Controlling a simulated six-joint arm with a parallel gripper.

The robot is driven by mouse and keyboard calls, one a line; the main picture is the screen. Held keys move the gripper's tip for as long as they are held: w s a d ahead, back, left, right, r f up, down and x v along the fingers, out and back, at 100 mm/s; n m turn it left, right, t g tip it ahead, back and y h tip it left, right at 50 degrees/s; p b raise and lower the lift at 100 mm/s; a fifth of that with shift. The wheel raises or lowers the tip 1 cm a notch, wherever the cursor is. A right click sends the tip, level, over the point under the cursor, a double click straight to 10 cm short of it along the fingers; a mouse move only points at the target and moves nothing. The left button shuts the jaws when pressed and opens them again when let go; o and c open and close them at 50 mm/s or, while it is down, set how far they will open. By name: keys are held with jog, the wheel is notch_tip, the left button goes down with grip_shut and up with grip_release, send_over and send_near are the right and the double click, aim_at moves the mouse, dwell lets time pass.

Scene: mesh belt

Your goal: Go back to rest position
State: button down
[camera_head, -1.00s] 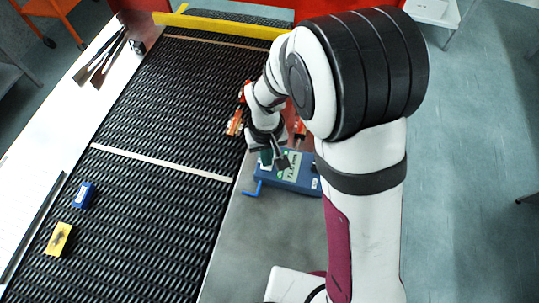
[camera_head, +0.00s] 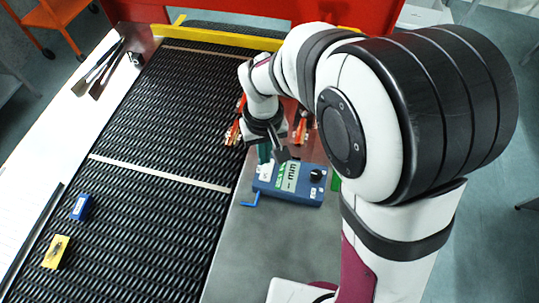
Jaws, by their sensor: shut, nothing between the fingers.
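My gripper (camera_head: 276,156) is at the end of my white and black arm, right of the belt. It is shut and empty, just above the far edge of a blue box-shaped device. The blue device (camera_head: 312,197) has a pale display, a black knob and a blue crank-like handle at its left. It lies on the grey metal surface. I cannot tell whether the fingertips touch it. My arm covers much of the area to the right.
The black mesh belt (camera_head: 165,215) carries a blue block (camera_head: 80,208) and a yellow block (camera_head: 56,252) at the near left. Orange-red parts (camera_head: 233,131) stand beside my wrist. A yellow bar (camera_head: 225,38) crosses the far end. The belt's middle is clear.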

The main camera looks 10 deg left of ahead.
dwell(0.3)
jog(key=s+d+r+m, duration=0.4)
jog(key=d+r, duration=0.2)
jog(key=d, duration=0.3)
jog(key=s+d+r+m+y, duration=0.1)
jog(key=s+d+m, duration=0.2)
jog(key=s, duration=0.3)
jog(key=s+d+r+m, duration=0.2)
jog(key=s+d+m, duration=0.1)
jog(key=s, duration=0.3)
jog(key=shift+s+d+r+m+y, duration=0.15)
jog(key=shift+s+d+m+y, duration=0.2)
jog(key=shift+m, duration=0.45)
